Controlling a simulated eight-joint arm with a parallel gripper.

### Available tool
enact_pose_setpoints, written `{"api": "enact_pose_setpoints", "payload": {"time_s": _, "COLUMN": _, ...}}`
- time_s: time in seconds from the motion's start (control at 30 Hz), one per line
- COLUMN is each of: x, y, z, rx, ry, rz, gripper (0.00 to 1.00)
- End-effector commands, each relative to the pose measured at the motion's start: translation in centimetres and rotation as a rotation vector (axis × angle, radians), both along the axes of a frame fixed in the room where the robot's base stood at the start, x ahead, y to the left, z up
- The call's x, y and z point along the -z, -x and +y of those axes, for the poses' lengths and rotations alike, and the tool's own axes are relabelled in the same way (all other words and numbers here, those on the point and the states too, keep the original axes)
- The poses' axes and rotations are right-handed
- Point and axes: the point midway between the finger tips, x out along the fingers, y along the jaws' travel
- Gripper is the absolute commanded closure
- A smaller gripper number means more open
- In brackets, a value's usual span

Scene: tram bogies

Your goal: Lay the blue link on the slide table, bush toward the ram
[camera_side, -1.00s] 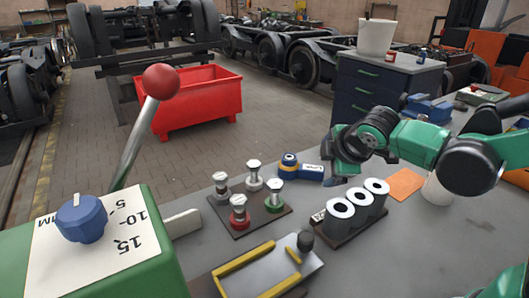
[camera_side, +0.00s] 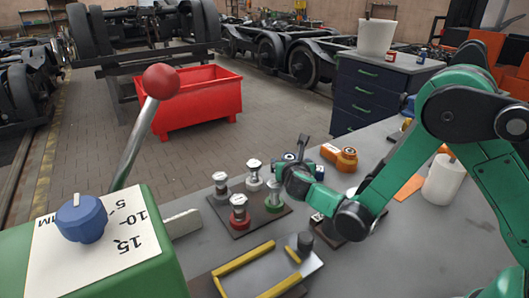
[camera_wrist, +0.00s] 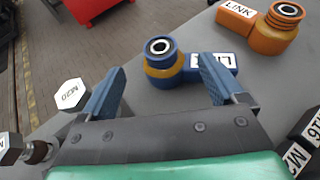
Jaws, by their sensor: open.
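The blue link (camera_wrist: 163,50) lies on the grey bench in the wrist view. Its round bush end shows a dark hole, and its labelled bar runs right, partly behind the right finger. My gripper (camera_wrist: 161,66) is open, with one finger on each side of the link and no visible grip on it. In the side view my gripper (camera_side: 297,168) hides much of the link; a blue bit of it (camera_side: 319,171) shows. The slide table (camera_side: 258,272), a plate with yellow edge strips, is at the front and appears empty. I cannot clearly tell which part is the ram.
An orange link (camera_side: 346,158) lies just beyond the blue one. A bolt tray (camera_side: 231,228) with several coloured bolts stands left of my gripper. A green lever box (camera_side: 110,250) fills the left front.

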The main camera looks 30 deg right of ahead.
Motion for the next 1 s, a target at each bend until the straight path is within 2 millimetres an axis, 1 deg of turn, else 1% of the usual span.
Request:
{"api": "enact_pose_setpoints", "payload": {"time_s": 0.17, "x": 0.6, "y": -1.2, "z": -0.9, "rx": 0.003, "ry": -0.001, "rz": -0.001, "gripper": 0.12}}
{"api": "enact_pose_setpoints", "payload": {"time_s": 0.33, "x": 1.7, "y": -3.4, "z": -2.4, "rx": 0.003, "ry": -0.002, "rz": -0.002, "gripper": 0.12}}
{"api": "enact_pose_setpoints", "payload": {"time_s": 0.43, "x": 2.2, "y": -4.4, "z": -3.0, "rx": 0.003, "ry": -0.001, "rz": -0.001, "gripper": 0.12}}
{"api": "enact_pose_setpoints", "payload": {"time_s": 0.53, "x": 2.4, "y": -4.8, "z": -3.2, "rx": 0.001, "ry": -0.002, "rz": -0.001, "gripper": 0.12}}
{"api": "enact_pose_setpoints", "payload": {"time_s": 0.73, "x": 2.3, "y": -4.8, "z": -3.2, "rx": 0.000, "ry": -0.002, "rz": -0.001, "gripper": 0.12}}
{"api": "enact_pose_setpoints", "payload": {"time_s": 0.77, "x": 2.3, "y": -4.8, "z": -3.2, "rx": 0.000, "ry": -0.002, "rz": -0.001, "gripper": 0.20}}
{"api": "enact_pose_setpoints", "payload": {"time_s": 0.8, "x": 2.3, "y": -4.8, "z": -3.2, "rx": 0.000, "ry": -0.002, "rz": -0.001, "gripper": 0.31}}
{"api": "enact_pose_setpoints", "payload": {"time_s": 0.87, "x": 2.3, "y": -4.8, "z": -3.2, "rx": 0.000, "ry": -0.002, "rz": -0.001, "gripper": 0.49}}
{"api": "enact_pose_setpoints", "payload": {"time_s": 0.9, "x": 2.3, "y": -4.8, "z": -3.2, "rx": 0.000, "ry": -0.002, "rz": -0.001, "gripper": 0.60}}
{"api": "enact_pose_setpoints", "payload": {"time_s": 0.97, "x": 2.3, "y": -4.7, "z": -3.2, "rx": 0.000, "ry": -0.002, "rz": -0.001, "gripper": 0.77}}
{"api": "enact_pose_setpoints", "payload": {"time_s": 1.0, "x": 2.3, "y": -4.7, "z": -3.2, "rx": 0.000, "ry": -0.002, "rz": -0.001, "gripper": 0.88}}
